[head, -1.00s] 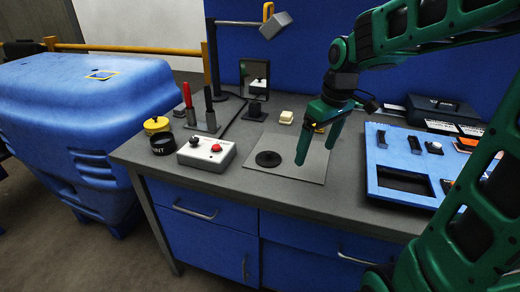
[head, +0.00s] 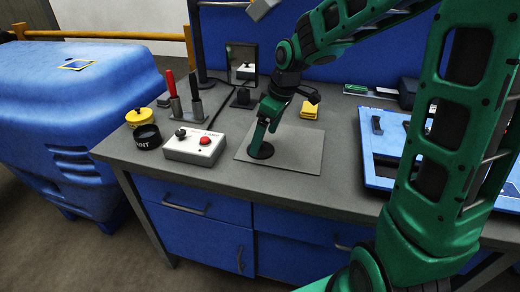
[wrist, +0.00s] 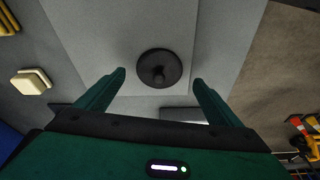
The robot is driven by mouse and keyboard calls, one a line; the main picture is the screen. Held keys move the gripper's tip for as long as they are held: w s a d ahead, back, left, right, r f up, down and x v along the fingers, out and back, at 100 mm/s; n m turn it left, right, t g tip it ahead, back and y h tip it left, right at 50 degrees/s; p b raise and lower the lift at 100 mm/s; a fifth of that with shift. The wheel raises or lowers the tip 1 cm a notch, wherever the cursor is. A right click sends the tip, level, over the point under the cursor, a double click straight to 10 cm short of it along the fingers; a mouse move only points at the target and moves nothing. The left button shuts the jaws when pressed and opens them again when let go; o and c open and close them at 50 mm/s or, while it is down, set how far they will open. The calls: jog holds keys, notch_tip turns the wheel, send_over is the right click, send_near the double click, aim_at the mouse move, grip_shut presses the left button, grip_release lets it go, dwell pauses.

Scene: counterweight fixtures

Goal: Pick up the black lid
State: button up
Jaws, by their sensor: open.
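The black lid (head: 264,154) is a flat round disc with a small knob on top. It lies on a grey mat (head: 300,155) on the workbench. In the wrist view the lid (wrist: 147,58) is whole, its knob upward, centred between and just beyond my fingertips. My gripper (head: 265,137) points down above the lid, its fingers partly covering the lid in the head view. In the wrist view my gripper (wrist: 160,76) is open, with nothing between its fingers. Whether the fingers touch the lid I cannot tell.
A grey box with a red button (head: 195,150) stands left of the mat. A black pot (head: 148,138) and a yellow pot (head: 139,117) are farther left. Yellow blocks (head: 310,108) lie behind the mat. A blue tray (head: 378,177) is at right, partly behind my arm.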

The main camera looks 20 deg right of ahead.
jog(key=shift+x, duration=1.6)
jog(key=shift+w, duration=0.15)
jog(key=c, duration=1.1)
jog(key=shift+r, duration=0.1)
